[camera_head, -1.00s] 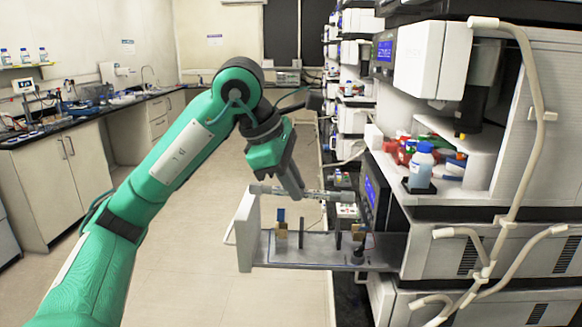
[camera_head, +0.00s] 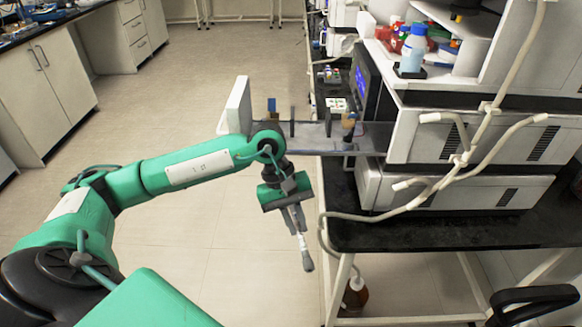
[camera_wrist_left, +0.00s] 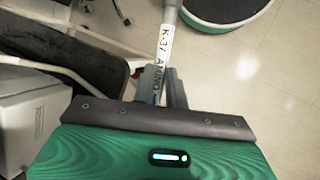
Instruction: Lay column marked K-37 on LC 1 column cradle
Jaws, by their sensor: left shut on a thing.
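My left gripper (camera_head: 295,212) is shut on the column marked K-37 (camera_head: 303,247), which hangs steeply tilted over the floor, on the near side of the pulled-out drawer. In the left wrist view the column (camera_wrist_left: 167,42) shows its white K-37 label, and the gripper (camera_wrist_left: 163,88) closes around its shaft. The drawer (camera_head: 315,140) sticks out left from the instrument stack, with small upright brackets on it; a blue one (camera_head: 272,105) and a brown one (camera_head: 349,119) show. I cannot read any LC 1 marking, and my forearm hides part of the drawer. My right gripper is out of view.
A white front panel (camera_head: 236,108) stands at the drawer's left end. Pale tubing (camera_head: 440,190) loops across the instruments. A black bench top (camera_head: 440,230) lies below them. A blue-capped bottle (camera_head: 414,47) stands above. The floor left of the bench is clear.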

